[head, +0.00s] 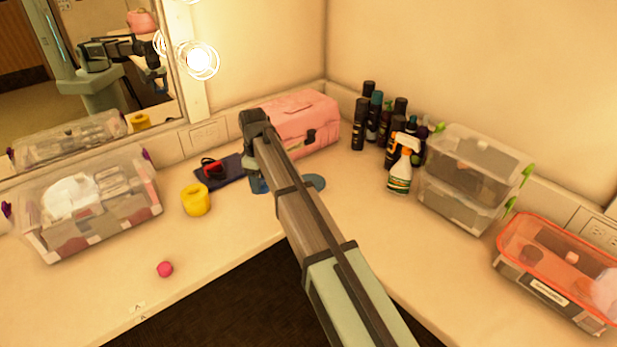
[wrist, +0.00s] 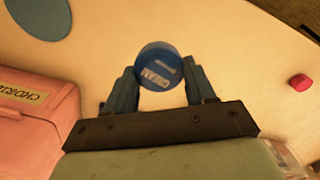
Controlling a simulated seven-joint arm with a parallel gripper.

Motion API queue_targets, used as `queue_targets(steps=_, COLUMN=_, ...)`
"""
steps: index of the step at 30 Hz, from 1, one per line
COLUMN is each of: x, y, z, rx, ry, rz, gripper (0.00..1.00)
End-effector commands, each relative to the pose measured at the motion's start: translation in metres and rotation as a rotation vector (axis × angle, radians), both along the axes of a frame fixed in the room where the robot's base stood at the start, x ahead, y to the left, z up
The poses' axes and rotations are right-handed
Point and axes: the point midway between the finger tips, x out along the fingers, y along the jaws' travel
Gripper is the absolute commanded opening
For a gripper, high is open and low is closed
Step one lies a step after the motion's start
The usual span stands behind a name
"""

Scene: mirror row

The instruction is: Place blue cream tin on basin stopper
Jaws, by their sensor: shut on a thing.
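The blue cream tin (wrist: 160,68) sits between the fingertips of my gripper (wrist: 160,84) in the wrist view, with its lettered round face toward the camera. My gripper is shut on it. In the head view my gripper (head: 259,184) is low near the counter's front edge, left of my forearm, and the tin is hard to tell from the blue fingers there. The basin stopper, a flat blue disc (head: 317,181), lies on the counter to the right of my gripper, partly hidden by my arm. It also shows at the wrist view's upper left (wrist: 38,14), apart from the tin.
A pink case (head: 305,122) stands behind my gripper. Several bottles (head: 373,118), a spray bottle (head: 400,172) and clear bins (head: 470,180) stand right. The front-left counter is mostly clear.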

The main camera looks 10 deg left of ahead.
Motion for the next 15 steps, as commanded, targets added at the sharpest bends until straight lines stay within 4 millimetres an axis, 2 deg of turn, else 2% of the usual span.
queue_targets(steps=1, x=0.016, y=-0.017, z=0.000, rx=0.000, ry=0.000, rz=-0.029, gripper=0.24)
queue_targets(steps=6, x=0.058, y=-0.066, z=0.002, rx=-0.001, ry=0.001, rz=-0.107, gripper=0.24)
queue_targets(steps=15, x=0.119, y=-0.131, z=0.005, rx=-0.001, ry=0.002, rz=-0.174, gripper=0.24)
